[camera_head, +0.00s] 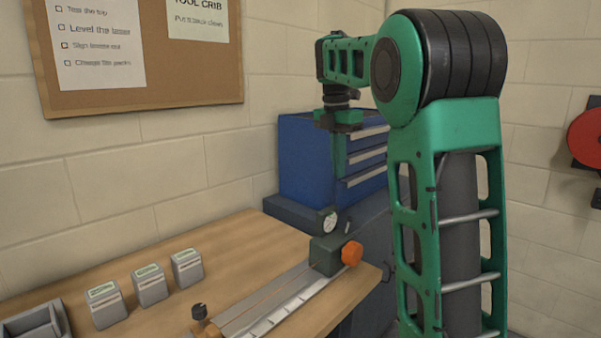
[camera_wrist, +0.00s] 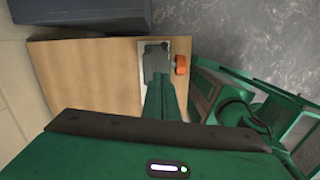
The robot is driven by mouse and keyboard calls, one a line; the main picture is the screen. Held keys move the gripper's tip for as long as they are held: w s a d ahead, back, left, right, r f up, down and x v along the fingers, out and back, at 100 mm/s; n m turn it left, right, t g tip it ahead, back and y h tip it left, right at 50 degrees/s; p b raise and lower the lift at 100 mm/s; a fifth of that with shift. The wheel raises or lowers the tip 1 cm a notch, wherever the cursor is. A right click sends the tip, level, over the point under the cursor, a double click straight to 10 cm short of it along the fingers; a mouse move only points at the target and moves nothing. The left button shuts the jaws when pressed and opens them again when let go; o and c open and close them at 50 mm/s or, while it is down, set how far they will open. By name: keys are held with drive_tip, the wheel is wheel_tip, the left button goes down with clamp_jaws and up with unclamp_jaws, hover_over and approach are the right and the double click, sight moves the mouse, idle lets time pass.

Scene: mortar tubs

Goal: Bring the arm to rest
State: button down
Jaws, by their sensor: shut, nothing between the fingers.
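My green arm rises at the right in the head view and bends over at its black-banded joint. My gripper (camera_head: 338,172) hangs from it, pointing down, high over the far end of the workbench (camera_head: 245,240). It is shut and holds nothing. In the wrist view the gripper's fingers (camera_wrist: 159,88) lie together over the bench end. Three small grey tubs stand apart from it in a row on the bench: a left one (camera_head: 106,307), a middle one (camera_head: 150,286) and a right one (camera_head: 187,268). They have pale labels on top.
A metal rail tool (camera_head: 275,307) with an orange knob (camera_head: 352,254) lies along the bench's right edge. A grey tray (camera_head: 38,328) is cut off at lower left. A blue drawer cabinet (camera_head: 300,160) stands behind the gripper. Grey floor (camera_wrist: 240,40) shows beyond the bench.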

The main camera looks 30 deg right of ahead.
drive_tip(key=s+a+f+m, duration=0.2)
drive_tip(key=s+f+m, duration=0.5)
drive_tip(key=s, duration=0.3)
drive_tip(key=s+a+f+m, duration=0.3)
drive_tip(key=s+f+m, duration=0.4)
drive_tip(key=s+m, duration=0.3)
drive_tip(key=s+a+f+m+y, duration=0.1)
drive_tip(key=s+a+f+m, duration=0.1)
drive_tip(key=s+f+m, duration=0.5)
drive_tip(key=s+m, duration=0.2)
drive_tip(key=s, duration=0.2)
drive_tip(key=shift+s+a+f, duration=0.15)
drive_tip(key=shift+s, duration=0.2)
drive_tip(key=shift+w+f, duration=0.25)
drive_tip(key=shift+w, duration=0.35)
